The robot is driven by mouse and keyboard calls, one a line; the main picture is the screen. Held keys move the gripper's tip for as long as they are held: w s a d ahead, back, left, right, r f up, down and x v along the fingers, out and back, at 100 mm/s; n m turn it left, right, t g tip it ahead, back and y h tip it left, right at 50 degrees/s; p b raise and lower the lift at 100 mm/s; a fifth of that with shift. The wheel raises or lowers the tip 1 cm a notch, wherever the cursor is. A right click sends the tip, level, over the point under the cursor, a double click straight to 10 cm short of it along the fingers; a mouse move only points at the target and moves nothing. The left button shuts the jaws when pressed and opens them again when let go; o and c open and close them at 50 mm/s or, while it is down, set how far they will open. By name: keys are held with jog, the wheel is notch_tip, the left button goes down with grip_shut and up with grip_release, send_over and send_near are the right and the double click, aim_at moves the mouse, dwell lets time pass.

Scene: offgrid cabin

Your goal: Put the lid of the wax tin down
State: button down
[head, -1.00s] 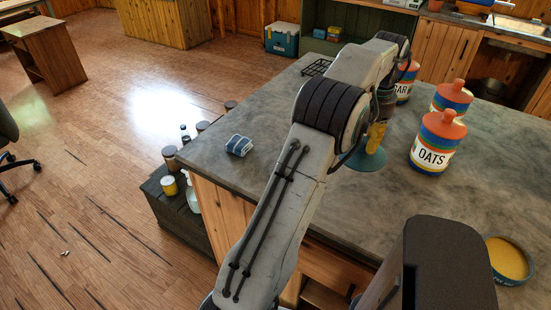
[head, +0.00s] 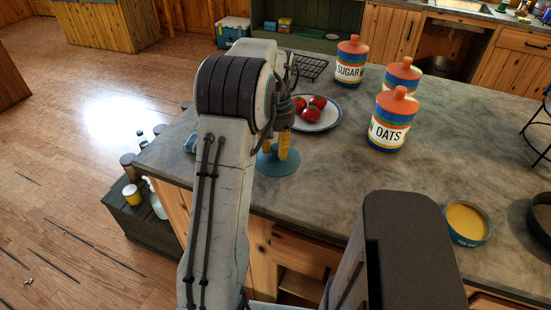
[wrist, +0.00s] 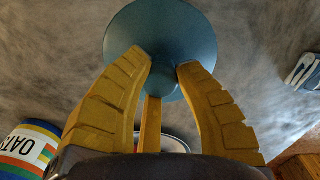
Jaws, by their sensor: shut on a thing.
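My gripper (head: 284,150) has yellow fingers and is shut on the lid (head: 280,168), a round blue-teal disc. In the wrist view the fingers (wrist: 168,62) close around the knob at the lid's middle, and the disc (wrist: 165,22) spreads beyond them. The lid is level over the near left part of the counter. I cannot tell if it touches the top. The wax tin (head: 466,222), round and blue with yellow wax showing, stands open on the counter at the right, well apart from my gripper.
A plate (head: 327,125) with red fruit lies just behind the lid. The oats canister (head: 390,122) and sugar canister (head: 350,62) stand farther back. A blue-and-white packet (head: 190,143) is partly hidden by my arm. Bare grey counter (head: 345,185) lies between lid and tin.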

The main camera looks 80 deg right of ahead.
aim_at(276, 159)
jog(key=shift+w+f, duration=0.15)
jog(key=shift+f, duration=1.95)
jog(key=shift+f, duration=0.2)
jog(key=c, duration=1)
grip_release()
jog(key=shift+c, duration=0.2)
jog(key=shift+r, duration=0.15)
notch_tip(276, 159, up, 12)
jog(key=shift+p, duration=0.45)
jog(key=shift+w+a+r, duration=0.1)
